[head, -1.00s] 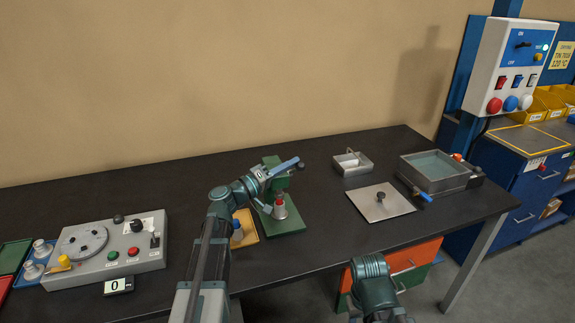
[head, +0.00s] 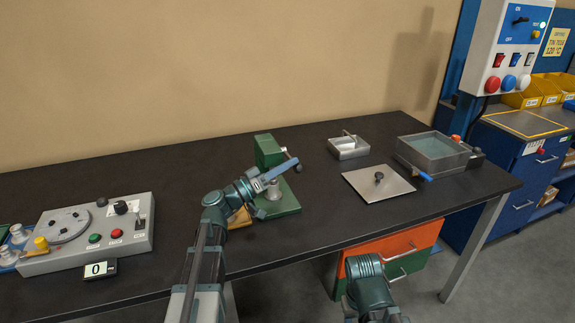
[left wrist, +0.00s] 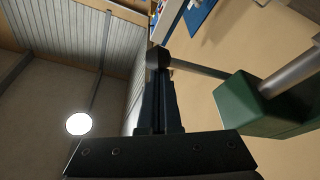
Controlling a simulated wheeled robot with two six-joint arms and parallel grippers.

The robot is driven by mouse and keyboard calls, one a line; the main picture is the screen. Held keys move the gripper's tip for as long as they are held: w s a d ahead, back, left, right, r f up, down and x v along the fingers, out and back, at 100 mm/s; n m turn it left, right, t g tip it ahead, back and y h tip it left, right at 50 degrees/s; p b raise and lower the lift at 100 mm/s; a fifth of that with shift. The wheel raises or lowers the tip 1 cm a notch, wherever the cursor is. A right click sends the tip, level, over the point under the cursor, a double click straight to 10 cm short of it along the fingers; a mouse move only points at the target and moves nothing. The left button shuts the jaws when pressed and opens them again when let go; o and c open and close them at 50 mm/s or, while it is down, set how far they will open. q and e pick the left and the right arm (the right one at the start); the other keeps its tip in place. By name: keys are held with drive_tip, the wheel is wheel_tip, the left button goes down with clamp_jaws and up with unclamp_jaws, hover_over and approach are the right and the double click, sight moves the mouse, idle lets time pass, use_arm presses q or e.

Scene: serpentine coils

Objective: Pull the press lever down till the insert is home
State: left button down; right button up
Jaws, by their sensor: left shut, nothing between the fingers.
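The green press (head: 269,149) stands on the bench with its green base (head: 287,206). Its lever ends in a dark knob (head: 297,169), at the tips of my left gripper (head: 294,163). In the left wrist view, the knob (left wrist: 158,57) sits just beyond the shut fingers (left wrist: 158,85), and its rod (left wrist: 200,69) runs right to the green press head (left wrist: 250,105). The left fingers are shut and empty; I cannot tell whether they touch the knob. A grey cylinder (head: 272,190) stands on the press base. The insert is not visible. My right gripper is out of view.
An orange-yellow tray (head: 240,218) lies beside the press. A metal plate (head: 365,188), small tray (head: 347,148) and liquid bath (head: 425,165) are to the right.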

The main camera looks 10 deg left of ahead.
use_arm(q)
drive_tip(key=shift+f, duration=0.1)
idle(0.5)
wheel_tip(320, 180, up, 4)
drive_tip(key=w+r+p, duration=0.1)
drive_tip(key=w+p, duration=0.1)
drive_tip(key=p, duration=0.3)
drive_tip(key=f+b+v, duration=0.1)
drive_tip(key=b+v, duration=0.3)
drive_tip(key=v, duration=0.7)
drive_tip(key=shift+a, duration=0.2)
drive_tip(key=w+d+r+m+p, duration=0.1)
drive_tip(key=w+d+r+p, duration=0.2)
drive_tip(key=w+d, duration=0.4)
drive_tip(key=shift+s+d+f+h+b, duration=0.15)
drive_tip(key=shift+s+f+b, duration=0.1)
drive_tip(key=shift+f+b, duration=0.35)
drive_tip(key=shift+s+d+f+h+b, duration=0.1)
drive_tip(key=shift+s+d+f+b, duration=0.15)
drive_tip(key=shift+f+b, duration=0.4)
drive_tip(key=shift+s+d+f+h+b, duration=0.1)
drive_tip(key=shift+s+f+b, duration=0.3)
drive_tip(key=shift+b, duration=0.3)
drive_tip(key=shift+w+f, duration=0.1)
